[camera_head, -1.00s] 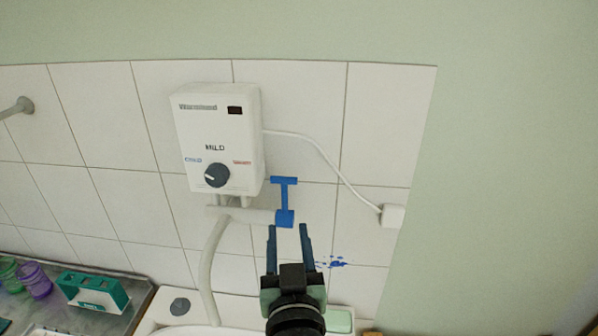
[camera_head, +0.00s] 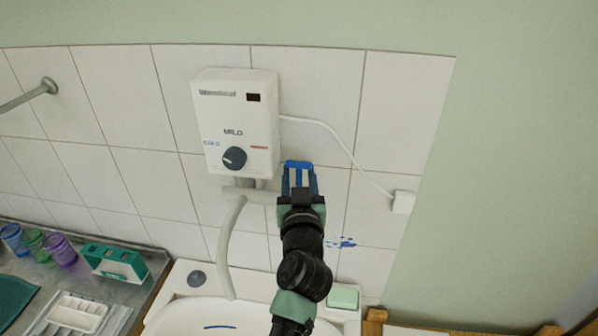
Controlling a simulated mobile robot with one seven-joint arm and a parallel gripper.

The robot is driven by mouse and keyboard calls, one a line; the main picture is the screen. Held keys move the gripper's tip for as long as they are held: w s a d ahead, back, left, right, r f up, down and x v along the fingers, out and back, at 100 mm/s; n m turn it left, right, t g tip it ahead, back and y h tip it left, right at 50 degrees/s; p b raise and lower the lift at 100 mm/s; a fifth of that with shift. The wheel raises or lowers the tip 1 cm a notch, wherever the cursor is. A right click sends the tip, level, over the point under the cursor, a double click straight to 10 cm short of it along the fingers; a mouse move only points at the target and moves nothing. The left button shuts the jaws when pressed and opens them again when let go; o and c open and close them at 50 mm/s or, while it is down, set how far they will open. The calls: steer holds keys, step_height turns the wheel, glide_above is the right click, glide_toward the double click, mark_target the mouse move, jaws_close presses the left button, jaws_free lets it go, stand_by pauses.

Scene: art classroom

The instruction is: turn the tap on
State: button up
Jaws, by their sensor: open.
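The tap has a blue T-shaped handle (camera_head: 298,165) on the pipe (camera_head: 247,194) under a white water heater (camera_head: 236,115). The handle's top bar shows just beyond my fingertips, and some blue shows between the fingers. My gripper (camera_head: 300,178) is open, with one finger on each side of the handle's stem as seen from here. I cannot tell whether the fingers touch it. My gripper and arm hide the handle's lower part. The curved spout (camera_head: 227,250) hangs down to the white sink (camera_head: 225,318), and no water shows.
A green soap bar (camera_head: 344,298) lies on the sink's right rim. A white cable (camera_head: 340,147) runs to a wall socket (camera_head: 403,202) on the right. A teal box (camera_head: 114,262) and coloured cups (camera_head: 60,250) stand on the left counter. The tiled wall is close behind.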

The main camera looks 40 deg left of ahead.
jaws_close()
stand_by(0.3)
stand_by(1.2)
